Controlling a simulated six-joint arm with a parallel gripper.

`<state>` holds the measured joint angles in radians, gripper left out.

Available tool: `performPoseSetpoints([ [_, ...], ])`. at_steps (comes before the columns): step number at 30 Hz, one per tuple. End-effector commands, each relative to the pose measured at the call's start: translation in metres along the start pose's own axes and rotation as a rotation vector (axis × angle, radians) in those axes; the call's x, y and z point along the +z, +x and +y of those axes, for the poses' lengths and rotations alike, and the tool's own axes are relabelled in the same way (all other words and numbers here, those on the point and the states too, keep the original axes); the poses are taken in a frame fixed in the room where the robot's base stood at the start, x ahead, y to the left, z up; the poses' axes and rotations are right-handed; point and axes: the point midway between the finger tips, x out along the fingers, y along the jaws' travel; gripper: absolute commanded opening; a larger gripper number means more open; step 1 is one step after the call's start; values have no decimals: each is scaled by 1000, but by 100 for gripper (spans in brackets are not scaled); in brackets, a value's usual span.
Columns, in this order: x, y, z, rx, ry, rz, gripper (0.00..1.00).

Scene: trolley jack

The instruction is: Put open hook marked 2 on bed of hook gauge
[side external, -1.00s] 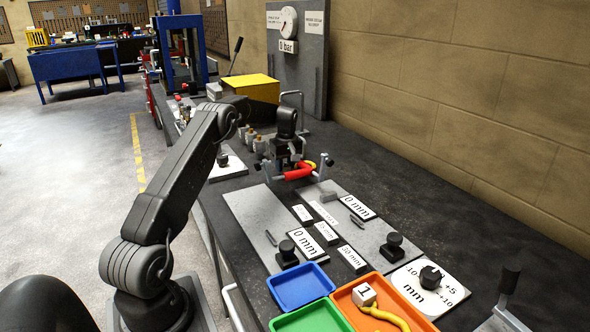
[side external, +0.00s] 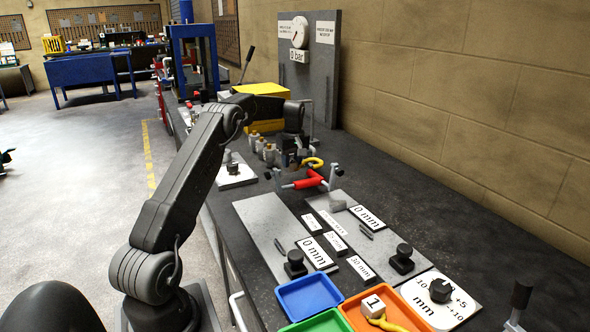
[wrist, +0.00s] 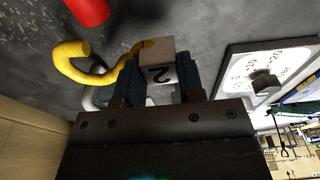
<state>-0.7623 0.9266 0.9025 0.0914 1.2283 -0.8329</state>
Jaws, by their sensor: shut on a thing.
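The open hook marked 2 has a pale block (wrist: 160,68) with a yellow hook (wrist: 72,62) curving out to the left in the wrist view. My gripper (wrist: 158,80) is shut on the block, one blue-faced finger on each side. In the side external view the yellow hook (side external: 314,162) shows beside my gripper (side external: 294,158), above the bench and behind a red bar (side external: 306,182); the block is hidden there. The hook gauge has two grey bed plates, left (side external: 262,222) and right (side external: 385,238), with labels, small pins and black knobs.
An orange tray (side external: 352,318) holds a block marked 1 (side external: 373,306) with a yellow hook. A blue tray (side external: 308,295) and green tray (side external: 318,324) stand beside it. A yellow box (side external: 262,104) is behind my gripper. Bare bench lies towards the wall.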

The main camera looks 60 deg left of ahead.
Motion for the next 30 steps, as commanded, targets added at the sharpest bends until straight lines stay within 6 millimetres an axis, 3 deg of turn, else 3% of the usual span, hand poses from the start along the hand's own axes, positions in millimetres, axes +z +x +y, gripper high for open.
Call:
performPoseSetpoints([
  [12, -33, -44, -76, 0, -6, 3, 0],
  [21, -42, -58, -99, 0, -1, 2, 0],
  [26, -25, -69, -93, 8, 54, 2, 0],
  [30, 21, -95, -80, 27, 201, 3, 0],
])
